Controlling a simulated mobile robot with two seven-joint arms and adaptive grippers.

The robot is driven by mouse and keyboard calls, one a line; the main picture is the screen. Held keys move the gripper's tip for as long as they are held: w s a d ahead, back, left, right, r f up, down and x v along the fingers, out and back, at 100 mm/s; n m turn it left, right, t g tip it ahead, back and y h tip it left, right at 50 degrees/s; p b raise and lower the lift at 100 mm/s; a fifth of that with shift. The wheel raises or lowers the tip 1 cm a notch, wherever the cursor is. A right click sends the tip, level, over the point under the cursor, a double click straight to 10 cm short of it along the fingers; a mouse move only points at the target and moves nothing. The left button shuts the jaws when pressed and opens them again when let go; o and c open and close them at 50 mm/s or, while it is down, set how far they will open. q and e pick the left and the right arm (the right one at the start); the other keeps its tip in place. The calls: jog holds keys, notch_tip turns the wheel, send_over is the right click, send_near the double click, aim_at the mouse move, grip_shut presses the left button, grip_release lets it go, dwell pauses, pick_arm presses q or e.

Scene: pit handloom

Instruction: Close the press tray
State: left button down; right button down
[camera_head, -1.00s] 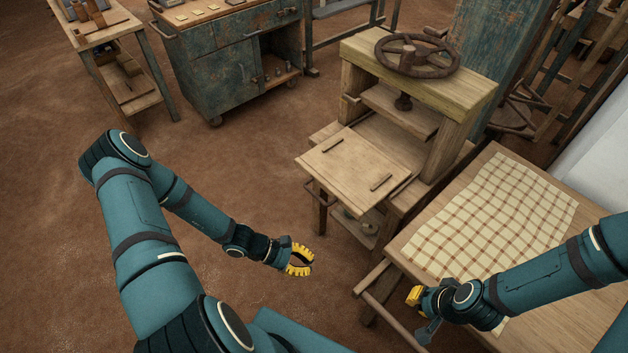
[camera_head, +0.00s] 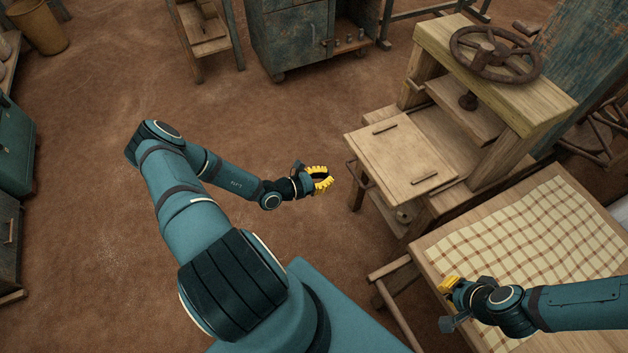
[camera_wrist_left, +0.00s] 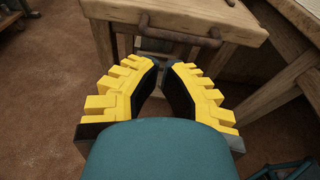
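The press tray (camera_head: 405,155) is a pale wooden board with two dark bars on top. It sticks out from the front of the wooden press (camera_head: 490,95). A brown handle (camera_head: 353,172) is on its front edge; in the left wrist view the handle (camera_wrist_left: 180,38) lies just beyond the fingers, with the tray (camera_wrist_left: 205,12) behind it. My left gripper (camera_head: 322,178) has yellow toothed fingers, open and empty, pointing at the handle without visible contact. My right gripper (camera_head: 448,287) hangs by the cloth table's near edge; its finger gap is not clear.
A wooden rail (camera_head: 395,300) juts out at the table's left. A blue cabinet (camera_head: 290,45) stands at the back. The floor around my left arm is clear.

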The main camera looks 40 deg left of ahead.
pick_arm(q)
jog(key=x, duration=0.6)
jog(key=shift+w+d+b, duration=0.15)
jog(key=shift+w+b, duration=0.1)
jog(key=shift+b, duration=0.05)
jog(key=p, duration=0.1)
send_near(389, 153)
jog(key=f, duration=0.1)
jog(key=w+f, duration=0.1)
jog(key=f, duration=0.1)
jog(key=shift+w+f, duration=0.15)
jog(key=shift+f, duration=0.05)
jog(key=x, duration=0.3)
jog(key=r+x, duration=0.1)
jog(key=x, duration=0.5)
jog(key=shift+w+r, duration=0.35)
jog(key=shift+w, duration=0.15)
